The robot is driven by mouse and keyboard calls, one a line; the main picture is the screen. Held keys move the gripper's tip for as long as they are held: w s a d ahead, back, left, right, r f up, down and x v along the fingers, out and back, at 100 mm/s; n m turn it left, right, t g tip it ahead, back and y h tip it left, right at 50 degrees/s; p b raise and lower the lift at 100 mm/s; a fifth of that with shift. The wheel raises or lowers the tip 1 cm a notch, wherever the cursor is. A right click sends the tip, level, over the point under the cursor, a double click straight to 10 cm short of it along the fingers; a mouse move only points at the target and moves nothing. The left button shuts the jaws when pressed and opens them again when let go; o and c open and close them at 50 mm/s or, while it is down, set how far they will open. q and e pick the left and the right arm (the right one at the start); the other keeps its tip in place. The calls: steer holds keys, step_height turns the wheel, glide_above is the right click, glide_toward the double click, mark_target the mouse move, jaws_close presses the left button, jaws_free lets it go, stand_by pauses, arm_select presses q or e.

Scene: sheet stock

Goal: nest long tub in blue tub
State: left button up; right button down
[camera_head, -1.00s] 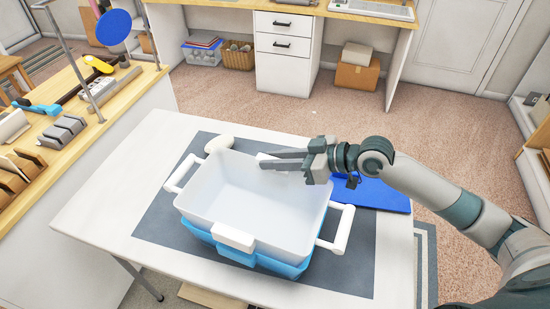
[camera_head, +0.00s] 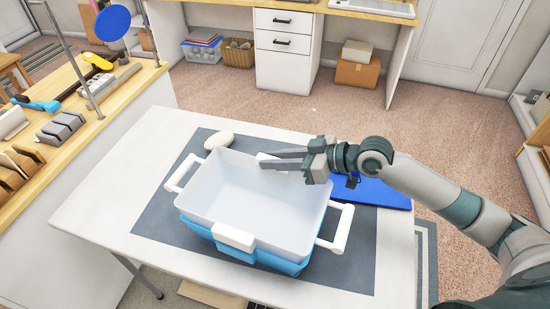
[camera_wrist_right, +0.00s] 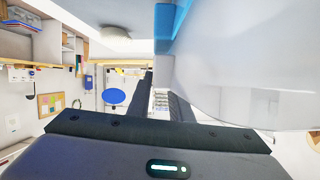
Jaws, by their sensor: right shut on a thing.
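The long tub (camera_head: 205,196) is translucent white with white side handles and a white front clip. It is upright over the blue tub (camera_head: 205,232), whose blue wall shows below it at the front. How deep it sits inside is hidden. My right gripper (camera_head: 268,161) is shut at the long tub's far rim, from the right. In the right wrist view its dark fingers (camera_wrist_right: 166,98) are beside the pale tub wall (camera_wrist_right: 225,75), with a blue strip (camera_wrist_right: 172,22) above. My left gripper is not in view.
The tubs stand on a dark mat (camera_head: 160,220) on a white table (camera_head: 95,215). A white rounded object (camera_head: 219,140) lies behind them. A flat blue item (camera_head: 385,193) lies at right under my arm. The table's left side is clear.

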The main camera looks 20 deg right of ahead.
steer(key=shift+d+f+b, duration=0.3)
steer(key=shift+f+b, duration=0.25)
steer(key=shift+f, duration=0.25)
steer(key=shift+f, duration=0.1)
steer(key=shift+a+r+p, duration=0.15)
steer(key=shift+r+p, duration=0.2)
steer(key=shift+a+f, duration=0.1)
steer(key=shift+a, duration=0.1)
stand_by(0.8)
steer(key=shift+d+f, duration=0.1)
stand_by(0.3)
steer(key=c, duration=0.9)
jaws_free()
steer(key=shift+c, duration=0.2)
